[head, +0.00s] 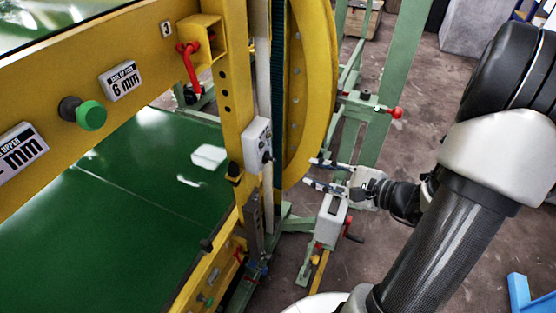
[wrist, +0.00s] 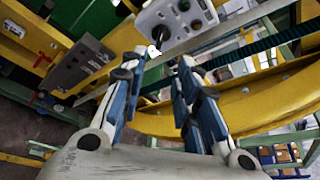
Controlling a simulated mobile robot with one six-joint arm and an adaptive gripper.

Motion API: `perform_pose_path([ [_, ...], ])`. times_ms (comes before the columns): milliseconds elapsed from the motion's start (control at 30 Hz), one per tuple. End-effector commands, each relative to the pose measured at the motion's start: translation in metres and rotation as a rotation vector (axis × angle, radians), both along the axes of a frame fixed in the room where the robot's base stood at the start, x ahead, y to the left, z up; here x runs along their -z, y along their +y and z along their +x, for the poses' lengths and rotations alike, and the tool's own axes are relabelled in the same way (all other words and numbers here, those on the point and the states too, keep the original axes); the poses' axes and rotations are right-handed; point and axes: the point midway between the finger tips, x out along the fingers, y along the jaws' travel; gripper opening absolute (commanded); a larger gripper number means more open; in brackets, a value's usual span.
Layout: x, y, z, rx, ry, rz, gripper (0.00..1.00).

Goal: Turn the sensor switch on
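A light grey box (head: 257,143) with a small dark knob or switch is fixed to the yellow upright, left of my gripper in the head view. In the wrist view, a light grey panel (wrist: 170,24) with round dark controls lies just beyond the fingertips, and a short dark lever or knob with a pale tip (wrist: 154,50) shows between them. No label is readable, so I cannot tell which control is the sensor switch or its setting. My gripper (head: 309,172) is open and empty, fingers pointing left; its spread fingers also fill the wrist view (wrist: 163,58).
The yellow ring (head: 318,85) stands close to the fingers. A darker grey panel (wrist: 80,66) is at left in the wrist view. A grey box (head: 331,221) on a green frame stands below my gripper. The green belt (head: 110,215) is at left.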

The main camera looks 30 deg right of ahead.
Motion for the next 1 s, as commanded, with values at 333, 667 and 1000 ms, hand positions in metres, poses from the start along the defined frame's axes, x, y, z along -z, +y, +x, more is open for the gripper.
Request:
perform_pose_path([
  [333, 0.024, 0.032, 0.068, -0.009, 0.002, 0.0, 0.29],
  [667, 0.037, 0.049, 0.112, -0.005, 0.001, -0.001, 0.29],
  [1000, 0.039, 0.051, 0.119, -0.002, 0.001, -0.001, 0.29],
])
